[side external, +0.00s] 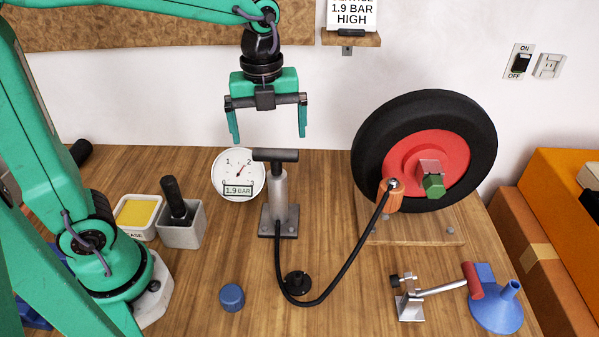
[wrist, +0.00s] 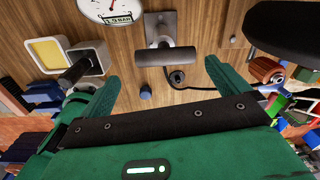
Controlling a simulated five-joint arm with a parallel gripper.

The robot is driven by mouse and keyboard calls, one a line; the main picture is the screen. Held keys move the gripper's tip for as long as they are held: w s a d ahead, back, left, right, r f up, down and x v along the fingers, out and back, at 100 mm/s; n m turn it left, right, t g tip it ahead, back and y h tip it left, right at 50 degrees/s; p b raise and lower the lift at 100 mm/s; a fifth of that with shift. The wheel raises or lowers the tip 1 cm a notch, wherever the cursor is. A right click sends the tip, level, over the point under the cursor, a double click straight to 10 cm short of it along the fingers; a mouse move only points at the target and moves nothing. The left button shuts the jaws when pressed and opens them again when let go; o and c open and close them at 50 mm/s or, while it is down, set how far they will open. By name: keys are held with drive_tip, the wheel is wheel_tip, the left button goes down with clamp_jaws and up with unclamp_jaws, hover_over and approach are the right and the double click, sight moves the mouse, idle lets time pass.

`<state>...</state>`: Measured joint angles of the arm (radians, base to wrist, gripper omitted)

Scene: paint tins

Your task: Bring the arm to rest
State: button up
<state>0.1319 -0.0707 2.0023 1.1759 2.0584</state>
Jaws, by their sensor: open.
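My gripper (side external: 267,138) is open and empty, with its two green fingers pointing down above the bench in the side view. It hangs above and slightly behind a hand pump (side external: 278,200) with a black T-handle, and no contact with the pump shows. In the wrist view my gripper (wrist: 160,85) has its fingers spread wide, with the pump handle (wrist: 165,57) beyond and between them. My arm is teal and reaches in from the upper left in the side view.
A blue cap (side external: 232,297), grease tub (side external: 137,216), clamp (side external: 410,305) and blue funnel (side external: 496,312) sit around.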

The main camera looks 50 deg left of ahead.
drive_tip(key=s+n, duration=0.1)
drive_tip(key=n, duration=0.1)
drive_tip(key=s+a+r+n+t, duration=0.1)
drive_tip(key=n, duration=0.1)
drive_tip(key=s+a+n+t, duration=0.3)
drive_tip(key=s+n, duration=0.6)
drive_tip(key=n, duration=1.2)
drive_tip(key=shift+s+a+t, duration=0.15)
drive_tip(key=shift+a+t, duration=0.1)
drive_tip(key=shift+t, duration=0.35)
